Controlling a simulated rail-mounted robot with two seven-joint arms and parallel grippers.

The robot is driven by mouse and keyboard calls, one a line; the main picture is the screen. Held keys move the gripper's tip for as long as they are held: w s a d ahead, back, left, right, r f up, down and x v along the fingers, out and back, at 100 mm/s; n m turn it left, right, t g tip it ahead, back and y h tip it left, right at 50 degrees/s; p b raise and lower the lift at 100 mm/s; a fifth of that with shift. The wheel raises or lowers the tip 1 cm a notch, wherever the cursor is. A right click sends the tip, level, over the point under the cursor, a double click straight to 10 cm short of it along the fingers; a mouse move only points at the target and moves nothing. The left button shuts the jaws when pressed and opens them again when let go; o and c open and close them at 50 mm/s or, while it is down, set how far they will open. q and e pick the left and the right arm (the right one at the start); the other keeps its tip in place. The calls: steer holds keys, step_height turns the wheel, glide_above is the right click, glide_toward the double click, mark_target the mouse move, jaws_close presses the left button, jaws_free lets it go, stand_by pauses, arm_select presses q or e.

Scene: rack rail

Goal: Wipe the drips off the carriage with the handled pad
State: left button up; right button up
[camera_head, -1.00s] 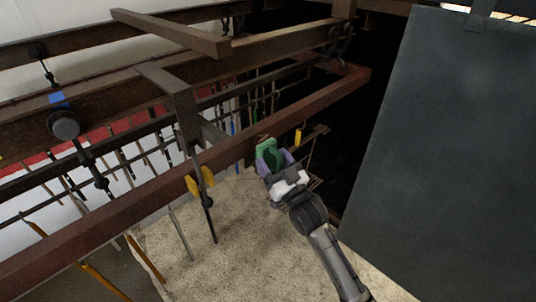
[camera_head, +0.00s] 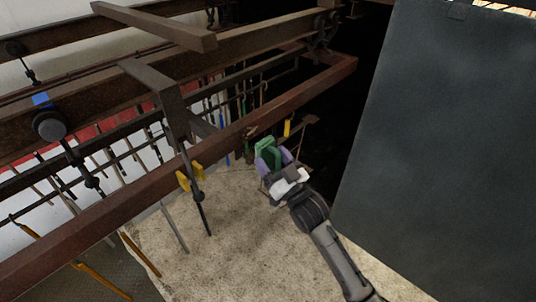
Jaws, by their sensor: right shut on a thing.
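My right gripper (camera_head: 274,164), with purple fingers, is shut on the green handled pad (camera_head: 267,153). Its arm comes in from the lower right. The pad is just below and right of a long red-brown rail (camera_head: 190,161); I cannot tell whether they touch. A small brown patch (camera_head: 250,131) shows on the rail, up and left of the pad; I cannot tell whether it is drips. Which part is the carriage is unclear; a dark wheeled fitting (camera_head: 322,32) hangs at the upper rail. My left gripper is not in view.
A large dark grey panel (camera_head: 440,130) fills the right side. A yellow clamp-like piece (camera_head: 190,177) sits on a hanging rod below the rail. Several rods and tools hang at the left. The pale speckled floor (camera_head: 235,235) below is mostly open.

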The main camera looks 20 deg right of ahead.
stand_by(0.5)
steer(key=shift+w+a+b, duration=0.35)
steer(key=shift+w, duration=0.5)
steer(key=shift+w+a+b, duration=0.3)
steer(key=shift+w+a, duration=0.1)
steer(key=shift+w, duration=0.5)
steer(key=shift+w+a+b, duration=0.35)
steer(key=shift+w, duration=0.5)
steer(key=shift+w+a, duration=0.25)
steer(key=shift+w, duration=0.3)
steer(key=shift+w+a+b, duration=0.15)
steer(key=shift+w+b, duration=0.25)
steer(key=shift+w, duration=0.05)
steer(key=shift+w+a, duration=0.25)
steer(key=shift+w, duration=0.25)
steer(key=shift+d, duration=0.1)
